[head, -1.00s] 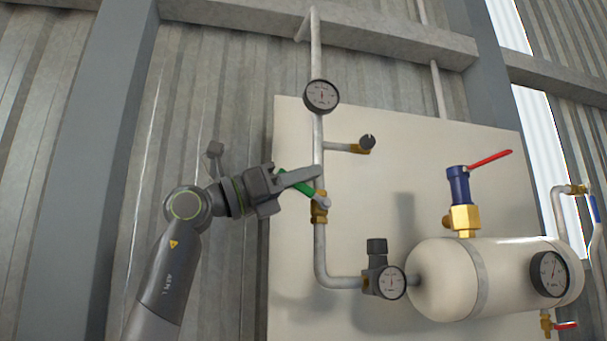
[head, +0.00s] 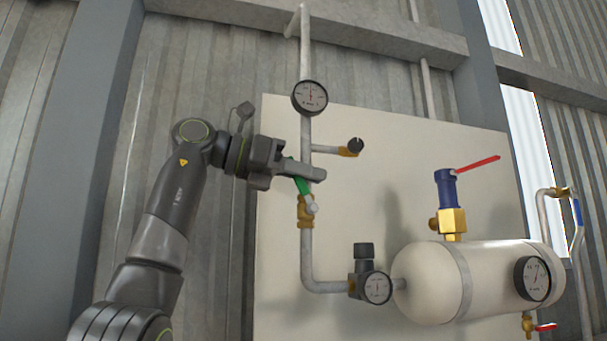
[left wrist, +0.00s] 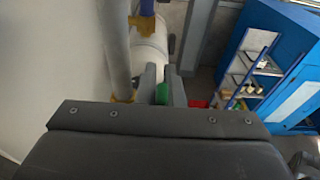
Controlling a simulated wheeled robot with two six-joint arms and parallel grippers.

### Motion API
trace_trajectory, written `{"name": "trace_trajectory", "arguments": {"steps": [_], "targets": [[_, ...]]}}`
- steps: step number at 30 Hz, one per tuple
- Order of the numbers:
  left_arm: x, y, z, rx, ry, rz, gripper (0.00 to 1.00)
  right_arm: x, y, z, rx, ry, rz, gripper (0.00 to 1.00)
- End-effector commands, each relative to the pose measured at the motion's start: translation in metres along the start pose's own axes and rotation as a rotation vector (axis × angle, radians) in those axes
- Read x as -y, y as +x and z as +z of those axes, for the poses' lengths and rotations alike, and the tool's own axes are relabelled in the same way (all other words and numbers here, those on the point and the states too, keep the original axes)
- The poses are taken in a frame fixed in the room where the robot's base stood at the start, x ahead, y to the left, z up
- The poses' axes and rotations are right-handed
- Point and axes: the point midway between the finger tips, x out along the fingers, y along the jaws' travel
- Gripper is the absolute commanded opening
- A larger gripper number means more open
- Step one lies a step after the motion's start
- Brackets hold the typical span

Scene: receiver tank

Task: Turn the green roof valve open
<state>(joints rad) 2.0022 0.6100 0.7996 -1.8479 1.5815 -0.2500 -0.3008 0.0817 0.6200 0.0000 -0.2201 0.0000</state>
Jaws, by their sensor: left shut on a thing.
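The green roof valve has a green lever handle (head: 302,185) on a brass body (head: 306,212), set in the vertical grey pipe at the left of the pale panel. The handle leans up and to the left from its pivot, steeply tilted. My left gripper (head: 313,173) is shut on the handle's upper part and hides its end. In the left wrist view the green handle (left wrist: 161,94) shows between the two fingers of my gripper (left wrist: 162,84). My right gripper is not in view.
A round gauge (head: 310,97) and a dark-knobbed side branch (head: 353,147) sit above the valve. Below right are a regulator with a gauge (head: 376,287) and the cream tank (head: 430,280). A blue valve with a red lever (head: 477,164) stands on the tank. The panel's middle is clear.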

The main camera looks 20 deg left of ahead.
Motion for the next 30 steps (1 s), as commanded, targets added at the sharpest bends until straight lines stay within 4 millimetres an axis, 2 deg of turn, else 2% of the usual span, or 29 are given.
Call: {"name": "trace_trajectory", "arguments": {"steps": [21, 22, 27, 30], "targets": [[0.0001, 0.0026, 0.0021, -0.053, 0.002, 0.001, 0.00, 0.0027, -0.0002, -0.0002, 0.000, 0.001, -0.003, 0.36], [0.0001, 0.0026, 0.0022, -0.052, 0.002, 0.001, 0.08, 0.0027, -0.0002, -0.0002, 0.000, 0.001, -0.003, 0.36], [0.0000, 0.0027, 0.0018, -0.053, 0.001, 0.001, 0.29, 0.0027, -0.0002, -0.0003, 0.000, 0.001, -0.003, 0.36], [-0.0002, 0.0028, 0.0016, -0.054, 0.001, 0.002, 0.29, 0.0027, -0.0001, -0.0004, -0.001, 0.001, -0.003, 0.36]]}}
